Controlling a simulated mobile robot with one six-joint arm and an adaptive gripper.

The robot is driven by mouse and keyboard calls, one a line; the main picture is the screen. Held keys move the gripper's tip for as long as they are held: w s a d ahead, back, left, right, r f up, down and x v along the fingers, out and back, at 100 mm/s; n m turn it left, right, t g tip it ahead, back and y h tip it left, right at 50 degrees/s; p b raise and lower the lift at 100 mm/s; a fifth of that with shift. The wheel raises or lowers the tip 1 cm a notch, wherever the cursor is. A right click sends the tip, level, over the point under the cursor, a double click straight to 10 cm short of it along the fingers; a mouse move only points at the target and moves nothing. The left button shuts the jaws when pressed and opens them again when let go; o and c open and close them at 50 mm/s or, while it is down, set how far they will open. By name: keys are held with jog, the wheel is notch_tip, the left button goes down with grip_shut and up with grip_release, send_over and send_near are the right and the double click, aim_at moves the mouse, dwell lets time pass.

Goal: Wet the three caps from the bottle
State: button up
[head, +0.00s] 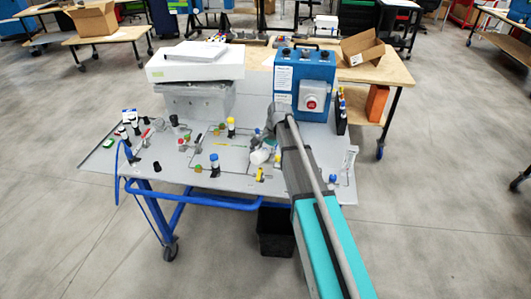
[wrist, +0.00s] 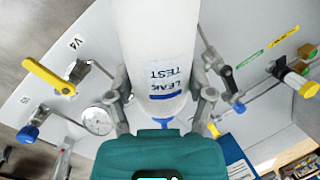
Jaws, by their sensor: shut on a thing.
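A white bottle marked "LEAK TEST" (wrist: 160,45) stands out between the fingers of my gripper (wrist: 163,88) in the wrist view. The fingers are shut on its sides, and its far end runs out of the top of the picture. In the head view the bottle (head: 260,156) shows as a small white shape beside my gripper (head: 268,140), above the grey panel. Coloured caps sit on the panel's fittings: a blue cap (wrist: 27,134) at left, and yellow (wrist: 309,89), brown and green ones at right. I cannot tell which three the task means.
The grey panel (head: 190,180) carries thin tubes, a round gauge (wrist: 97,121) and a yellow lever (wrist: 50,77). A blue box with a red knob (head: 303,80) and a white-topped unit (head: 196,62) stand behind. A black bin (head: 275,232) is below the front edge.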

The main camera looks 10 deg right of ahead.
jog(key=shift+f+b, duration=2.2)
jog(key=shift+f, duration=0.1)
jog(key=shift+f, duration=0.1)
dwell(0.6)
jog(key=shift+r+p, duration=2.45)
jog(key=shift+r, duration=0.15)
jog(key=shift+d, duration=0.1)
